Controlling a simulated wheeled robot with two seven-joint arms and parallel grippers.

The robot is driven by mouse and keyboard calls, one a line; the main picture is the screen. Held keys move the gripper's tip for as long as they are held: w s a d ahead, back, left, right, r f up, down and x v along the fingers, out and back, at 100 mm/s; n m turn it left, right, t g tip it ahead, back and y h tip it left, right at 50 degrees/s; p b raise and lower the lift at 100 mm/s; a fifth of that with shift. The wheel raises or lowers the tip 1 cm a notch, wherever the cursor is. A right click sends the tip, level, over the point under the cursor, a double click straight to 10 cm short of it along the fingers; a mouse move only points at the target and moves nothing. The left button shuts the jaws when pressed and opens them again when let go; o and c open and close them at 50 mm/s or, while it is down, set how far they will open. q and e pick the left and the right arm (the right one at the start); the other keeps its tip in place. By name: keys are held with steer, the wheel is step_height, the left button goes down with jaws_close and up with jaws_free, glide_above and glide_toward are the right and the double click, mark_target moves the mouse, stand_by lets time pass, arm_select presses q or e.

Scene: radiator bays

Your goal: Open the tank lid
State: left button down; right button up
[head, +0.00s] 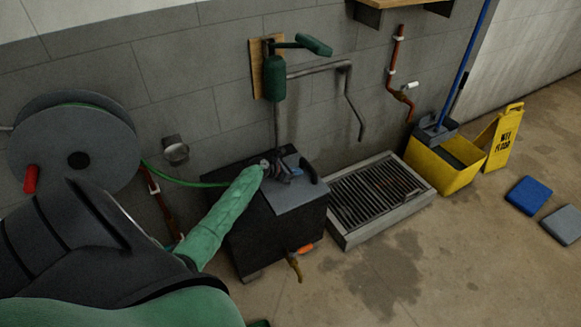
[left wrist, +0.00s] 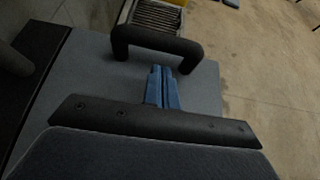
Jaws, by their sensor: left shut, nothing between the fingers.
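The tank (head: 236,240) is a dark box standing on the floor against the wall. Its grey lid (head: 298,199) lies flat on top, and it fills much of the left wrist view (left wrist: 90,75). A black arched handle (head: 310,174) stands up from the lid and also shows in the left wrist view (left wrist: 158,38). My left gripper (head: 293,163) is over the lid, beside the handle. Its blue fingers (left wrist: 162,70) are shut with nothing between them. The fingertips point at the handle's opening; whether they touch anything I cannot tell. My right gripper is out of view.
An orange-handled tap (head: 301,249) sticks out of the tank's front. A floor grate (head: 380,194) lies to its right, then a yellow mop bucket (head: 443,172) and wet-floor sign (head: 504,138). A hose reel (head: 75,145) and green pump (head: 275,78) are on the wall.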

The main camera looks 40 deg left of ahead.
mark_target(304, 177)
arm_select(q)
steer(key=shift+x, duration=2.15)
